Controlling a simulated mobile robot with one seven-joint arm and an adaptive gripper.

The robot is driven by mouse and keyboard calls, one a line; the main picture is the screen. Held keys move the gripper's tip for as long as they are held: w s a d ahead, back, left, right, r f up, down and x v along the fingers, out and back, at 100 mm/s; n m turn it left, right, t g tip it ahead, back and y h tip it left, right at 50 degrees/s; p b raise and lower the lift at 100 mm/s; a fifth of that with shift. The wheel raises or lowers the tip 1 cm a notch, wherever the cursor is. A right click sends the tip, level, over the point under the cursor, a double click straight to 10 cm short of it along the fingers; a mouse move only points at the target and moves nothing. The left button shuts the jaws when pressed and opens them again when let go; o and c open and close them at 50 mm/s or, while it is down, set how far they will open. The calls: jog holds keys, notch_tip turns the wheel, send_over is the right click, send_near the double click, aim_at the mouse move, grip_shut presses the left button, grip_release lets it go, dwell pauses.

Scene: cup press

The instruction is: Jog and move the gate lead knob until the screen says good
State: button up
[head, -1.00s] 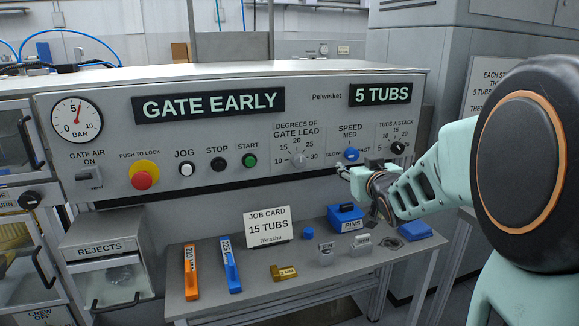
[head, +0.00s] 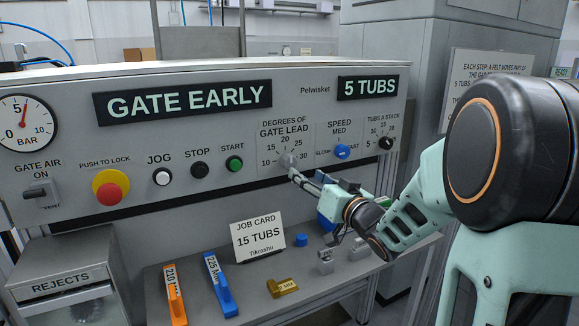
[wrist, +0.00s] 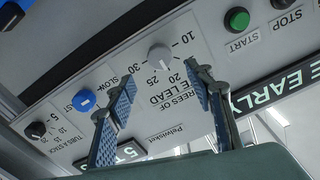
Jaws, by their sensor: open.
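The gate lead knob (head: 288,160) is a grey dial under "DEGREES OF GATE LEAD", with marks from 10 to 30. It also shows in the wrist view (wrist: 160,58), just beyond the fingertips. The screen (head: 185,102) reads "GATE EARLY". The white jog button (head: 162,177) sits left on the panel, under "JOG". My gripper (head: 296,178) is just below and in front of the gate lead knob. In the wrist view my gripper (wrist: 163,78) is open with nothing between its fingers. The knob's exact pointer setting is too small to tell.
A blue speed knob (head: 342,151) and a black stack knob (head: 386,143) are to the right. A red push-to-lock button (head: 110,188), a black stop button (head: 200,169) and a green start button (head: 234,163) share the panel. A job card (head: 258,239) stands on the shelf below.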

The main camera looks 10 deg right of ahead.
aim_at(291, 164)
jog(key=x, duration=0.9)
jog(key=shift+w+f+b, duration=0.1)
jog(key=shift+w+b, duration=0.1)
jog(key=shift+b, duration=0.2)
jog(key=c, duration=1.2)
jog(key=shift+o, duration=0.2)
jog(key=shift+f+n+b, duration=0.1)
jog(key=shift+n+b, duration=0.3)
jog(key=shift+b, duration=0.05)
jog(key=n+b, duration=0.3)
jog(key=shift+n, duration=0.3)
jog(key=shift+n+b, duration=1.55)
jog(key=shift+n, duration=0.65)
